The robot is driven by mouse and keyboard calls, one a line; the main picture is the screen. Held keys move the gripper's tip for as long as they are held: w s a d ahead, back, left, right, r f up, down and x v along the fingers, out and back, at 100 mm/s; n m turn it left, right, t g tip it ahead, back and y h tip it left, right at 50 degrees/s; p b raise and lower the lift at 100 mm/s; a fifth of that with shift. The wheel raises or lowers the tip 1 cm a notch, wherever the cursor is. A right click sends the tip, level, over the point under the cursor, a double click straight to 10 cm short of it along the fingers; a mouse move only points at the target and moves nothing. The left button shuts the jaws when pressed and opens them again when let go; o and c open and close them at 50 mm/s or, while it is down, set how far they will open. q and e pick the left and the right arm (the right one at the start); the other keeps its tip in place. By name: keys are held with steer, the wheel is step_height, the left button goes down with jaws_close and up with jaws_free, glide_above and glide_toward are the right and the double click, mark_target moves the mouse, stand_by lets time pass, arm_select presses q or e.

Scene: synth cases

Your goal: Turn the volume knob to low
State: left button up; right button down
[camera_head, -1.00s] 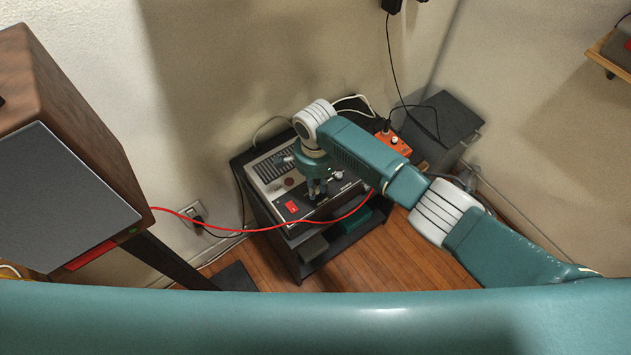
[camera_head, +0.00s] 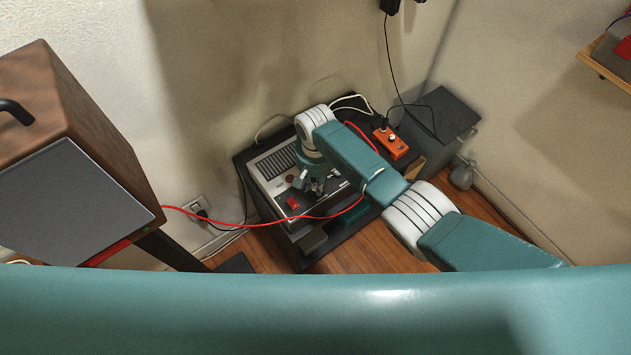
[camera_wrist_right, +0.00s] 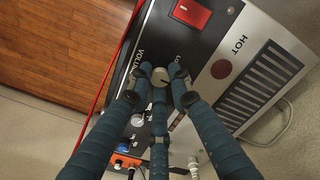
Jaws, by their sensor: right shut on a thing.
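The amplifier (camera_head: 258,172) is a grey and black box with a slotted grille, on a dark stand near the wall. Its panel has a red switch (camera_head: 293,203), also at the top of the right wrist view (camera_wrist_right: 191,12). The volume knob (camera_wrist_right: 160,74) is a small grey knob beside partly covered lettering that starts "VOLU" and "LO". My right gripper (camera_wrist_right: 160,80) is shut on this knob, its dark blue fingers around it. Fingers hide part of the knob, and I cannot read its setting. In the head view the right gripper (camera_head: 313,187) is over the panel. My left gripper is not in view.
An orange box (camera_head: 391,142) with a knob stands behind the arm. A red cable (camera_head: 235,221) runs across the amplifier's front from the large wooden speaker (camera_head: 60,115) at left. A dark grey box (camera_head: 440,120) stands at the back right. The wooden floor (camera_head: 375,248) shows in front.

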steer(key=n, duration=0.5)
steer(key=shift+n+p, duration=0.3)
steer(key=n, duration=0.5)
steer(key=shift+n, duration=0.4)
steer(key=c, duration=1.6)
jaws_free()
step_height(320, 180, up, 12)
